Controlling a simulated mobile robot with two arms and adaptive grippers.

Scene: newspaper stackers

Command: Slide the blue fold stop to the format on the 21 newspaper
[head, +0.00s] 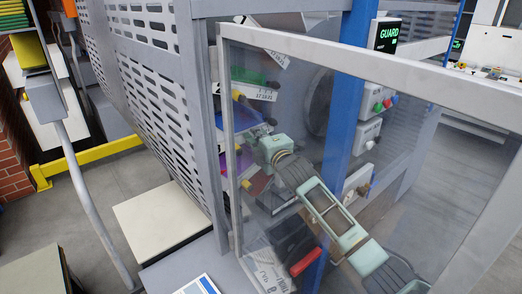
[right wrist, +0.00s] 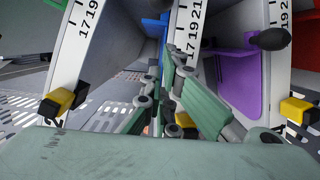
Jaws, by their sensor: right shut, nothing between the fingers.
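The blue fold stop (right wrist: 157,28) shows at the top of the right wrist view, beside a white scale (right wrist: 187,32) marked 17, 19 and 21. In the head view a blue part (head: 248,134) shows behind the clear guard pane. My right gripper (right wrist: 165,75) is shut and empty, its fingers close to the blue stop and the scale; I cannot tell whether they touch. In the head view my right gripper (head: 254,143) is partly hidden beyond its pale green wrist. A printed newspaper (head: 267,272) lies low behind the pane. My left gripper is out of view.
A grey-framed clear guard (head: 231,140) stands in front of my right arm. A blue post (head: 350,95) stands to its right. A purple stop (right wrist: 235,70) and a red stop (right wrist: 306,40) sit to the right. Yellow-and-black clamps (right wrist: 63,100) sit low on the scales.

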